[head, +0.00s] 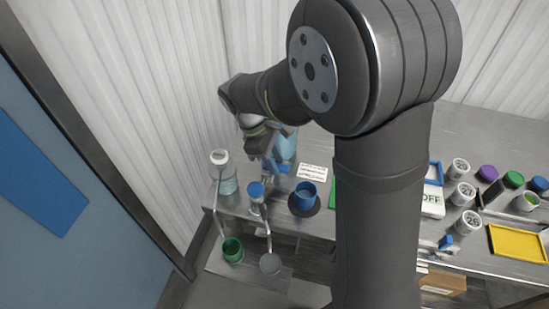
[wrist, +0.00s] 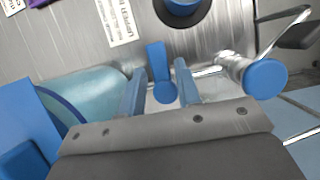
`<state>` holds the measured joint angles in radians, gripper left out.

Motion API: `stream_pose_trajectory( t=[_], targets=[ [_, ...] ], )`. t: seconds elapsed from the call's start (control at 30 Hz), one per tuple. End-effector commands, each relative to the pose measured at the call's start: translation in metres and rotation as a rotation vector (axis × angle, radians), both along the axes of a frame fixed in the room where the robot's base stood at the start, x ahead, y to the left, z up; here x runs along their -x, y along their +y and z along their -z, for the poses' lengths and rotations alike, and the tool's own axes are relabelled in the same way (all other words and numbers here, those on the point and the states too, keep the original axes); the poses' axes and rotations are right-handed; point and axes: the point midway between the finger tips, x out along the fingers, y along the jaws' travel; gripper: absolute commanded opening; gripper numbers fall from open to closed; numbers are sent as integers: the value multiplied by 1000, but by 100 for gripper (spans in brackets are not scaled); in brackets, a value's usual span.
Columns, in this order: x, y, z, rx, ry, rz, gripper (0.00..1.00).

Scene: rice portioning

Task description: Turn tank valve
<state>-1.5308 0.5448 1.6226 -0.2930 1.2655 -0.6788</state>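A blue valve handle (wrist: 155,58) with a rounded end shows between the two blue fingers of my gripper (wrist: 161,70) in the wrist view. The fingers are apart, one on each side of the handle, with small gaps visible; contact is not clear. A light blue translucent tank (wrist: 88,100) lies just left of the fingers in the wrist view. In the head view the tank (head: 287,146) is partly hidden behind my gripper (head: 268,166), at the back left of the metal table.
A blue cup (head: 304,198) stands on a dark round pad right of the gripper. A clear white-capped bottle (head: 220,158) and a blue-capped fitting (head: 256,190) with a metal pipe stand close by. A green cup (head: 232,250) sits on a lower shelf. Several jars and a yellow tray (head: 518,243) are right.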

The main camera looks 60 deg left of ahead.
Motion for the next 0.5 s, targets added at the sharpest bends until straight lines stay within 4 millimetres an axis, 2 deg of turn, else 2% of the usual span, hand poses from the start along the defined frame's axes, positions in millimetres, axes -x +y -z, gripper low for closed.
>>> stream_pose_trajectory(
  t=[0.03, 0.13, 0.3, 0.5],
  targets=[
    [0, 0, 0, 0, 0, 0, 20],
    [0, 0, 0, 0, 0, 0, 1],
    [0, 0, 0, 0, 0, 24, 0],
    [3, -2, 0, 0, 0, 187, 0]
  ],
)
